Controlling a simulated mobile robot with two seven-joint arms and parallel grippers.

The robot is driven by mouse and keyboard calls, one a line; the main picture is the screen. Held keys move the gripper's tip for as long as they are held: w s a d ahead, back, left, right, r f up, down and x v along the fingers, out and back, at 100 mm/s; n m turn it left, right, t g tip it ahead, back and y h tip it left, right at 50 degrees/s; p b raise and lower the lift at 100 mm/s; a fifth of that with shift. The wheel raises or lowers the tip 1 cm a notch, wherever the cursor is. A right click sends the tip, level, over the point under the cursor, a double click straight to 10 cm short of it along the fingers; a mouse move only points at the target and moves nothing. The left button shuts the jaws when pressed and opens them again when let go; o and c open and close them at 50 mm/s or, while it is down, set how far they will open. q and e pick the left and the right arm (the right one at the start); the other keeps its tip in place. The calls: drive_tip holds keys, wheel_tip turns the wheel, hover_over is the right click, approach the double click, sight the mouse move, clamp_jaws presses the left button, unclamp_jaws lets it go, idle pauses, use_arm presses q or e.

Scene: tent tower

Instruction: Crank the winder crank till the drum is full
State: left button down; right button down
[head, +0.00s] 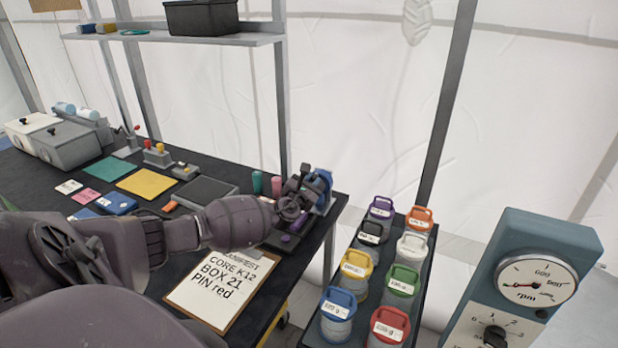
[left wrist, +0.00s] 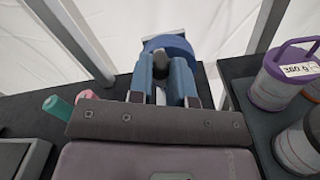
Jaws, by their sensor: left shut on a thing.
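The blue winder (head: 323,186) stands at the right end of the black table, and its rounded blue part (left wrist: 172,43) shows in the left wrist view. My left gripper (head: 299,194) is at the winder's near side. In the left wrist view its two fingers (left wrist: 162,82) are closed around a dark upright piece, which looks like the crank handle (left wrist: 163,63). My gripper and forearm cover much of the winder, so I cannot tell how full the drum is. My right gripper is in neither view.
A clipboard (head: 207,296) reading "CORE K12 BOX 21 PIN red" lies beneath my left arm. Green and pink cylinders (head: 257,182) stand left of the winder. A rack (head: 362,246) of coloured-lid jars and an rpm gauge box (head: 530,270) stand to the right.

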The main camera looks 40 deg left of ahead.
use_arm(q)
drive_tip(key=shift+d+m, duration=0.1)
drive_tip(key=shift+m, duration=0.3)
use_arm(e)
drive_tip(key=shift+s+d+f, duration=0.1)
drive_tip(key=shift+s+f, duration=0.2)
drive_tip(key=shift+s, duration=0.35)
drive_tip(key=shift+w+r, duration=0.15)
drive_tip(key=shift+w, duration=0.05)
use_arm(q)
drive_tip(key=c, duration=1.1)
unclamp_jaws()
drive_tip(key=shift+o, duration=0.2)
drive_tip(key=v, duration=1)
drive_tip(key=shift+s+p, duration=0.35)
drive_tip(key=shift+p, duration=0.05)
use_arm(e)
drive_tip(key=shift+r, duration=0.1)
use_arm(q)
drive_tip(key=shift+d, duration=0.1)
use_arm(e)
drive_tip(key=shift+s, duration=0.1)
